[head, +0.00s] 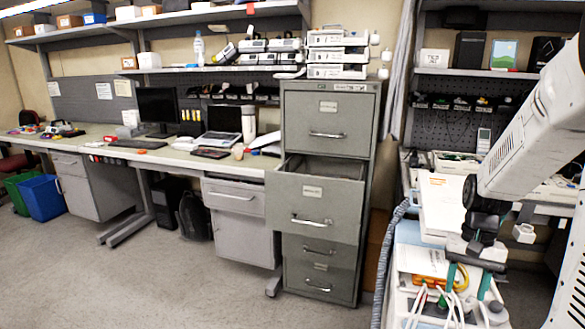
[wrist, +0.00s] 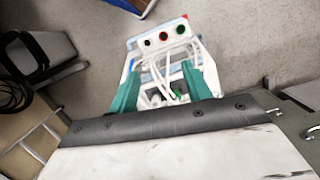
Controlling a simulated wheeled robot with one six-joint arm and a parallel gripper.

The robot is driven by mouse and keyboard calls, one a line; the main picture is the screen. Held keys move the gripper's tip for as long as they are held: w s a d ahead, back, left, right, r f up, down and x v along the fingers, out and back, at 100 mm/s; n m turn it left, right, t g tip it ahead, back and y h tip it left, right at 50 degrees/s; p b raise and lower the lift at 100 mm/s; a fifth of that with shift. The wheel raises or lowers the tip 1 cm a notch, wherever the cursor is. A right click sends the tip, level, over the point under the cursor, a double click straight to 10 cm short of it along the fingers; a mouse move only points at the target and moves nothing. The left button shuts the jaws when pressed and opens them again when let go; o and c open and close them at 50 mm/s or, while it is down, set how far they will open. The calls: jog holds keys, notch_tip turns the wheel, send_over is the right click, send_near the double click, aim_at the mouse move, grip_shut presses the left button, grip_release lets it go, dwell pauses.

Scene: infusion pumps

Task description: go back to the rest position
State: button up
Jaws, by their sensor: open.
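My gripper (head: 466,277) hangs at the lower right of the head view, below my white arm, pointing down. Its two teal fingers stand apart, and no object shows held between them. In the wrist view my gripper (wrist: 160,88) shows the same two teal fingers with a wide gap. White cables show behind the gap, beyond the fingertips. Several infusion pumps (head: 270,45) sit on a shelf left of the white stacked units, far from my gripper.
A grey filing cabinet (head: 328,112) stands in the middle with one drawer (head: 312,203) pulled open. A desk with a laptop (head: 221,122) and monitor (head: 157,106) runs to the left. A blue bin (head: 42,197) stands far left. The floor (head: 150,285) in front is clear.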

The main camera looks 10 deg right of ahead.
jog(key=s+a+r+n+t, duration=0.1)
jog(key=s+a+r+n, duration=0.3)
jog(key=a, duration=0.7)
jog(key=s+a+r+n+t+h, duration=0.1)
jog(key=s+a+r+n+t, duration=0.1)
jog(key=s+a+r, duration=0.7)
jog(key=shift+s+a+r+n, duration=0.2)
jog(key=shift+a+r+n, duration=0.4)
jog(key=shift+a+n, duration=0.35)
